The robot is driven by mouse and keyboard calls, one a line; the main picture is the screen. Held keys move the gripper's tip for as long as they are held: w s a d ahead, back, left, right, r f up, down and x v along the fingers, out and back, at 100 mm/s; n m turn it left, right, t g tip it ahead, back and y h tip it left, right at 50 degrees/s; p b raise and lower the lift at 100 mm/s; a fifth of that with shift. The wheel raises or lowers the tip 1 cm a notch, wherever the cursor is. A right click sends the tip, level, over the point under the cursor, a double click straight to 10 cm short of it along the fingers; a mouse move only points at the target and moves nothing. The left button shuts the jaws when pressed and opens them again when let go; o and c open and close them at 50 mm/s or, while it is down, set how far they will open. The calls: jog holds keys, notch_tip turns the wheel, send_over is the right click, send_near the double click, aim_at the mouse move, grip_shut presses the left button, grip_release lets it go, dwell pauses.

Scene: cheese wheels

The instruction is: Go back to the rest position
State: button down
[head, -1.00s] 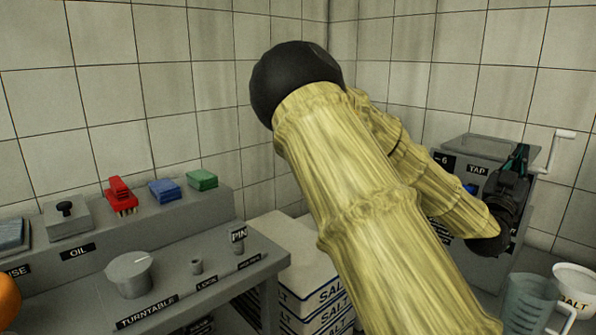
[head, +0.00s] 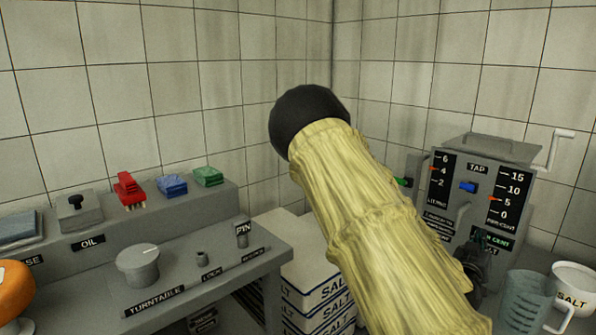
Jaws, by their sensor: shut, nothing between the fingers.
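The grey dispenser (head: 492,153) has TAP and percent scales. A clear jug (head: 523,305) and a white SALT cup (head: 575,283) stand at the lower right. SALT boxes (head: 318,290) are stacked behind my arm. A grey bench (head: 200,285) with a turntable knob (head: 138,264) is at left.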

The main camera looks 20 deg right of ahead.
jog(key=s+a+f+n+g+y, duration=0.1)
jog(key=s+a+f+y, duration=0.3)
jog(key=f, duration=0.6)
jog(key=a+f+n+g+y, duration=0.1)
jog(key=a+f+n, duration=0.1)
jog(key=a+f, duration=0.6)
jog(key=s+a+f+n+g+y, duration=0.1)
jog(key=s+a+f+y, duration=0.2)
jog(key=f, duration=0.9)
jog(key=s+a+f+n+g+y, duration=0.25)
jog(key=s+a+f, duration=0.25)
jog(key=a+f, duration=0.45)
jog(key=s+a+f+n+g+y, duration=0.1)
jog(key=s+a+f+g+y, duration=0.15)
jog(key=s+a, duration=0.6)
jog(key=s+a+f+n+g+y, duration=0.15)
jog(key=s+a+f+y, duration=0.35)
jog(key=a, duration=0.7)
notch_tip(320, 180, up, 14)
jog(key=s+h+p, duration=0.1)
jog(key=p, duration=1.2)
jog(key=shift+f+h, duration=0.15)
jog(key=shift+h, duration=0.25)
jog(key=shift+a, duration=0.1)
